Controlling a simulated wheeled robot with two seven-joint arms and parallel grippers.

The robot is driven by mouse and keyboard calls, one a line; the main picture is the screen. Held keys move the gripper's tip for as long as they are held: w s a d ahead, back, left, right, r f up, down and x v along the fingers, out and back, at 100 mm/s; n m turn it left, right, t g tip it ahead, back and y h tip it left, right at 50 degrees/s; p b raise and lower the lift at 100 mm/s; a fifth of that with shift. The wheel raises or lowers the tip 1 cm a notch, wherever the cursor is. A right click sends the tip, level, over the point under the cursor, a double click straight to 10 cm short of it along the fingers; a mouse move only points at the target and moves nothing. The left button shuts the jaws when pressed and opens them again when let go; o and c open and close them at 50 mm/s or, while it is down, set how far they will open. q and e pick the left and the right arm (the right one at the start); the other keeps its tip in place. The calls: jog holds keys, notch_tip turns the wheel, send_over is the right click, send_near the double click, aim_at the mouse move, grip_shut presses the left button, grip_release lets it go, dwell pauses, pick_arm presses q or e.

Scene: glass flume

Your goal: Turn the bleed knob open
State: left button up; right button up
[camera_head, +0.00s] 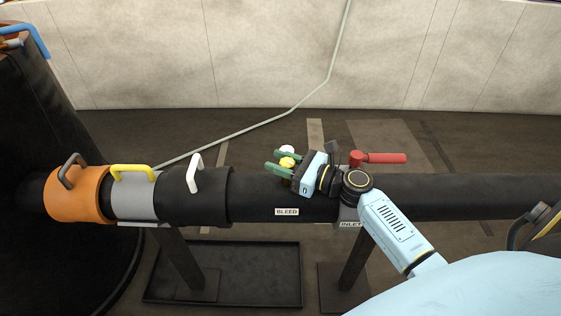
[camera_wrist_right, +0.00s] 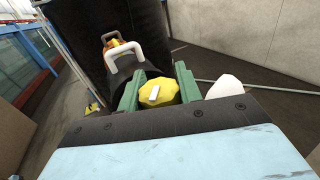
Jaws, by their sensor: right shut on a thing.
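The bleed knob is yellow (camera_head: 287,162) and sits on top of the black pipe, above the "BLEED" label (camera_head: 287,212). My right gripper (camera_head: 279,161) comes from the right, with its green fingers on either side of the knob. In the right wrist view the yellow knob (camera_wrist_right: 158,91) shows a pale bar mark on its face and lies between the two green fingers (camera_wrist_right: 157,88). The right gripper is shut on it. The knob's lower part is hidden. My left gripper is not in view.
A red lever (camera_head: 383,158) stands on the pipe right of my gripper, near the "INLET" label (camera_head: 351,224). A white handle (camera_head: 195,173), a yellow handle (camera_head: 133,172) and a grey handle (camera_head: 70,170) rise at left. A white rounded thing (camera_wrist_right: 225,87) is beside the right finger. A black tray (camera_head: 230,272) lies below.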

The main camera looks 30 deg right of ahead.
jog(key=o, duration=1)
jog(key=shift+r, duration=0.25)
notch_tip(320, 180, up, 5)
jog(key=p, duration=0.2)
jog(key=shift+p, duration=0.35)
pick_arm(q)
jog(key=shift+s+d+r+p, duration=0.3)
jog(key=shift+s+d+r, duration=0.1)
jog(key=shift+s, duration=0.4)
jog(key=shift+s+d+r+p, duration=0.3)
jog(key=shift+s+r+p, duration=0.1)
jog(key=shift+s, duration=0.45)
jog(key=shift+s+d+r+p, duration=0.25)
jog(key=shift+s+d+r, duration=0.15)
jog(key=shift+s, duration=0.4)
pick_arm(e)
jog(key=shift+r, duration=2.25)
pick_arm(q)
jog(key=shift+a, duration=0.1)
pick_arm(e)
jog(key=shift+c, duration=0.3)
